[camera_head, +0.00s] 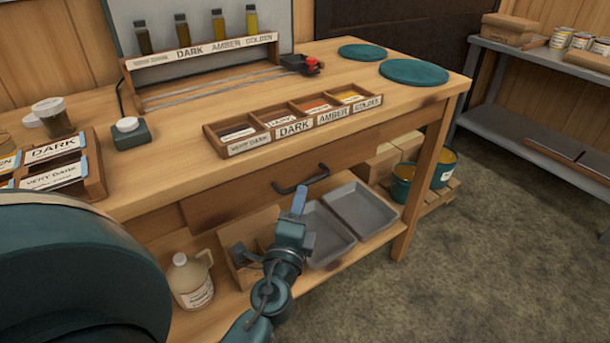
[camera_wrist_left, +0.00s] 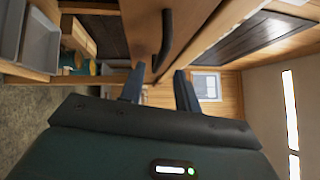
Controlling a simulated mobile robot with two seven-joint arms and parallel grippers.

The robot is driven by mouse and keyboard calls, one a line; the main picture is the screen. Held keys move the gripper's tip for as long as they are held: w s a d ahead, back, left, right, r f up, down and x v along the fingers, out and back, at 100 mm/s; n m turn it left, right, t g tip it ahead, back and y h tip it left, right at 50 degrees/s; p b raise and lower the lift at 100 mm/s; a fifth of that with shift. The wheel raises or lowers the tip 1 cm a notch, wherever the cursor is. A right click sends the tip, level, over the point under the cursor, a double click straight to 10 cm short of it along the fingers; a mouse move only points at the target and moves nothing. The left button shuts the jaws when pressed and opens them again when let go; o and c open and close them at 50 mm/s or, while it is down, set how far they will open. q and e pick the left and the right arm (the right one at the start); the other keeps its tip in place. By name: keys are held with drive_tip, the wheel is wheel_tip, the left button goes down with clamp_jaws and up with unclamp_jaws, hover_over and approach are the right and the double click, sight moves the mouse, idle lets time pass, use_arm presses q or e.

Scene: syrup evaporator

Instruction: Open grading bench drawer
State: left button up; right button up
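The grading bench (camera_head: 180,165) has a wooden drawer (camera_head: 240,195) in its front, which looks closed. A dark bar handle (camera_head: 303,180) is fixed across the drawer front. My left gripper (camera_head: 299,203) is just in front of and below the handle, apart from it as far as I can tell. In the left wrist view, the handle (camera_wrist_left: 165,38) shows ahead of my left gripper (camera_wrist_left: 159,72), whose two fingers stand apart with nothing between them. My right gripper is not in view.
On the bench stand a labelled grade tray (camera_head: 292,128), a bottle rack (camera_head: 205,50) and teal discs (camera_head: 413,72). The lower shelf holds grey trays (camera_head: 355,208) and a jug (camera_head: 190,280). Teal buckets (camera_head: 403,180) stand at the right. The floor (camera_head: 480,250) in front is clear.

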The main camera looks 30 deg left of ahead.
sight(305, 184)
use_arm(q)
drive_tip(key=p+x, duration=0.1)
drive_tip(key=x, duration=0.5)
drive_tip(key=shift+f, duration=0.1)
drive_tip(key=shift+c, duration=0.3)
clamp_jaws()
